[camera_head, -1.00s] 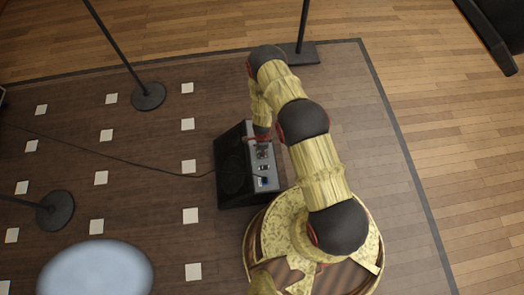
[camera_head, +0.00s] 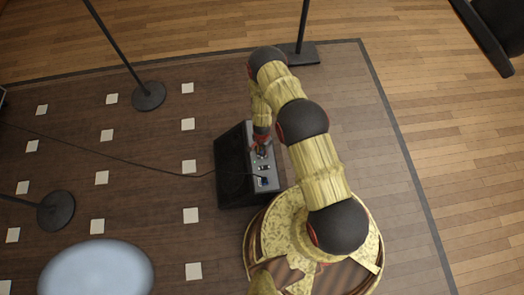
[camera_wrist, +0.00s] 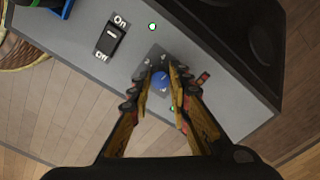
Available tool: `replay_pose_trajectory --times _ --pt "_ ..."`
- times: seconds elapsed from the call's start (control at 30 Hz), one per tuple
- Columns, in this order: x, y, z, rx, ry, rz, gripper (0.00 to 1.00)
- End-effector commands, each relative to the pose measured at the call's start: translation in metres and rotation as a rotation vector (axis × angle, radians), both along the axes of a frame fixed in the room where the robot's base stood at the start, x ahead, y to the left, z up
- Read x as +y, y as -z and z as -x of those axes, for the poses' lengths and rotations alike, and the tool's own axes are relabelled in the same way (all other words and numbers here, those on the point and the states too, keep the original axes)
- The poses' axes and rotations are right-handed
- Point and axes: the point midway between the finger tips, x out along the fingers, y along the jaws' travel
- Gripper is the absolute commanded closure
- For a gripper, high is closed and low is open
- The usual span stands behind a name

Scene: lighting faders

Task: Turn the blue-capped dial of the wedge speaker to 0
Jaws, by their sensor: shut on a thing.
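The wedge speaker (camera_head: 234,183) is a dark box with a grey control panel, standing on the floor left of my base in the head view. In the wrist view its grey panel (camera_wrist: 75,55) fills the middle. The blue-capped dial (camera_wrist: 160,80) shows on the panel between the fingertips, with a small printed scale beside it that I cannot read fully. My gripper (camera_wrist: 157,88) is shut on the dial, one finger on each side. In the head view my gripper (camera_head: 261,149) reaches down onto the panel, and the dial is hidden there.
An On/Off rocker switch (camera_wrist: 110,38) sits beside the dial, with a green light (camera_wrist: 152,27) near it. A cable (camera_head: 120,160) runs left from the speaker. Stand bases (camera_head: 148,96) stand on the floor around it.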

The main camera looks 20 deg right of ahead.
Motion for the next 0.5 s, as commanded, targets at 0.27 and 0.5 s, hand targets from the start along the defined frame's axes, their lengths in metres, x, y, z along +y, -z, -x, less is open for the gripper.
replay_pose_trajectory --times 0.27,0.5 --pt "0.0001 -0.0004 -0.0014 -0.002 -0.264 0.000 1.00" --pt "0.0001 -0.0003 -0.0015 -0.003 -0.492 0.001 1.00"
